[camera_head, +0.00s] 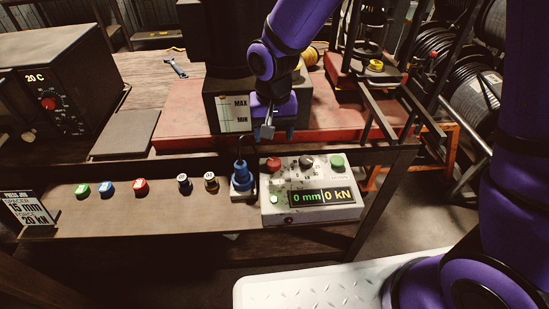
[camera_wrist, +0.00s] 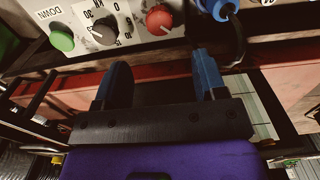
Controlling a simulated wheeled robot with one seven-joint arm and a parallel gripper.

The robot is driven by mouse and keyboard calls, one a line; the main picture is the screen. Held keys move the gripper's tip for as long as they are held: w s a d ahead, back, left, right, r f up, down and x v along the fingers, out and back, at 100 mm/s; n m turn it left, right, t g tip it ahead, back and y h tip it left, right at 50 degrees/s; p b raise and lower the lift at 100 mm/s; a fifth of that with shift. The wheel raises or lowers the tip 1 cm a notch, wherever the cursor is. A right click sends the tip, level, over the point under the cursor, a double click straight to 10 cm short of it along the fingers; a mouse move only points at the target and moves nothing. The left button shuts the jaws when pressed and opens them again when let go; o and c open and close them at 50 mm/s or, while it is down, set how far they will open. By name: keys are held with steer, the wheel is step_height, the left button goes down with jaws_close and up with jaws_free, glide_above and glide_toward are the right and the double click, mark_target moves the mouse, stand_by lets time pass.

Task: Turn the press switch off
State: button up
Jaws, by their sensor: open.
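The press control box (camera_head: 351,212) is pale and worn, with a display reading 0 mm and 0 kN. On it are a red button (camera_head: 273,164), a black knob (camera_head: 307,161), a green button (camera_head: 337,160) and a small green-lit spot (camera_head: 274,198). I cannot tell which is the switch. My gripper (camera_head: 270,132) is above and behind the box, apart from it. In the wrist view its blue fingers (camera_wrist: 162,75) are spread and empty. There the red button (camera_wrist: 159,19), knob (camera_wrist: 105,30) and green button (camera_wrist: 62,37), marked DOWN, lie beyond the fingertips.
A blue connector (camera_head: 241,178) with a dark cable stands left of the box. Colored caps, including a red one (camera_head: 140,187), sit along the shelf. A red base (camera_head: 185,122) and dark frame (camera_head: 388,110) stand behind. A job sign (camera_head: 26,208) stands at left.

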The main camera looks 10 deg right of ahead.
mark_target(274, 161)
step_height(274, 161, down, 10)
steer(key=shift+r, duration=0.25)
stand_by(0.3)
steer(key=c, duration=0.9)
